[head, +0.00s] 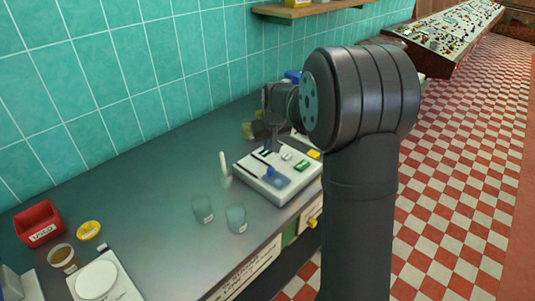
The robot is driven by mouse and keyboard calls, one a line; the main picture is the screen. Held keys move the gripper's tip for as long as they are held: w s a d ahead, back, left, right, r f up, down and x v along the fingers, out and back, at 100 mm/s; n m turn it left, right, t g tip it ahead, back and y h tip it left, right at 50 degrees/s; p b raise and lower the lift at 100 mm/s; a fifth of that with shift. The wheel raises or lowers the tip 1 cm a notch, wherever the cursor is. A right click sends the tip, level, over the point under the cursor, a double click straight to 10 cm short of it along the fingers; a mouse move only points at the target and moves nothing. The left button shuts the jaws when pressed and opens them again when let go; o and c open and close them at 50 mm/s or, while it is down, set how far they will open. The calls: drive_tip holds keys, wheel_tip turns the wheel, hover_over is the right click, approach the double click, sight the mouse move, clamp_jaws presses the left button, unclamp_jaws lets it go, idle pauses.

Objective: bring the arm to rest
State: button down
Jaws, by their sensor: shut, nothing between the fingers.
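My arm rises in the right middle of the head view and bends over toward the bench. My gripper (271,146) hangs, fingers down, above the back part of a white tray-like box (249,164). It is shut and holds nothing. Its fingers look small and dark here, and I cannot tell how far above the box they are. My own wrist and arm links hide part of the bench behind.
The grey bench (150,215) runs along a teal tiled wall. Two clear cups (236,219) stand in front of the white box. A red bin (39,222), a yellow lid (88,230), a brown-filled jar (63,257) and a white scale (98,279) sit at the left.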

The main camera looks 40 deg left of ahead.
drive_tip(key=shift+v, duration=1.75)
drive_tip(key=shift+a, duration=0.1)
drive_tip(key=x, duration=0.9)
drive_tip(key=shift+f, duration=0.2)
drive_tip(key=shift+d+f, duration=0.25)
drive_tip(key=shift+f, duration=0.05)
drive_tip(key=shift+s+d+f, duration=0.1)
drive_tip(key=shift+s+d, duration=0.3)
drive_tip(key=shift+d, duration=0.3)
drive_tip(key=shift+s+d, duration=0.35)
drive_tip(key=shift+d, duration=0.35)
